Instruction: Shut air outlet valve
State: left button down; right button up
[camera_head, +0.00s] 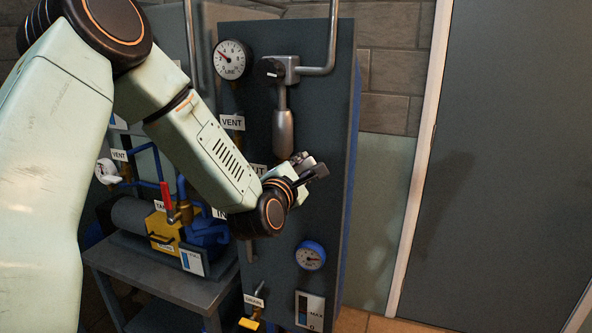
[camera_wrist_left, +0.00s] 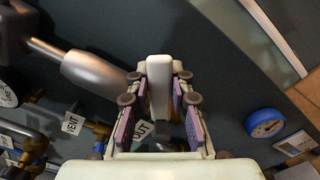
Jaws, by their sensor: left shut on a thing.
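My left gripper (camera_head: 306,166) reaches across the dark panel from the left, just below the grey metal cylinder. In the left wrist view the gripper (camera_wrist_left: 159,98) has its purple-padded fingers on both sides of a pale valve handle (camera_wrist_left: 159,67) and is shut on it. The handle stands near a white label reading "OUT" (camera_wrist_left: 141,130); that label shows only in part in the head view (camera_head: 259,169). My wrist and fingers hide most of the valve in the head view. My right gripper is in neither view.
The grey cylinder (camera_head: 283,131) and its pipe stand right above the gripper. A line gauge (camera_head: 231,59) is at upper left, a blue-rimmed gauge (camera_head: 310,256) below. A yellow drain valve (camera_head: 249,322) is at the bottom. A pump bench (camera_head: 150,285) stands left.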

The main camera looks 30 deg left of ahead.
pick_arm(q)
jog(key=shift+w+d+f+m+b, duration=0.1)
jog(key=shift+d+f+m+b, duration=0.15)
jog(key=shift+f+m+b, duration=0.6)
jog(key=shift+w+d+f+m+b, duration=0.1)
jog(key=shift+d+f+m+b, duration=0.25)
jog(key=shift+f+m, duration=0.9)
jog(key=shift+d+f+m+b, duration=0.15)
jog(key=shift+f+m+b, duration=0.5)
jog(key=shift+m, duration=0.85)
jog(key=c, duration=1.2)
grip_release()
jog(key=shift+o, duration=0.2)
jog(key=shift+s, duration=0.15)
jog(key=v, duration=0.7)
jog(key=shift+s+d, duration=0.1)
jog(key=shift+s, duration=0.05)
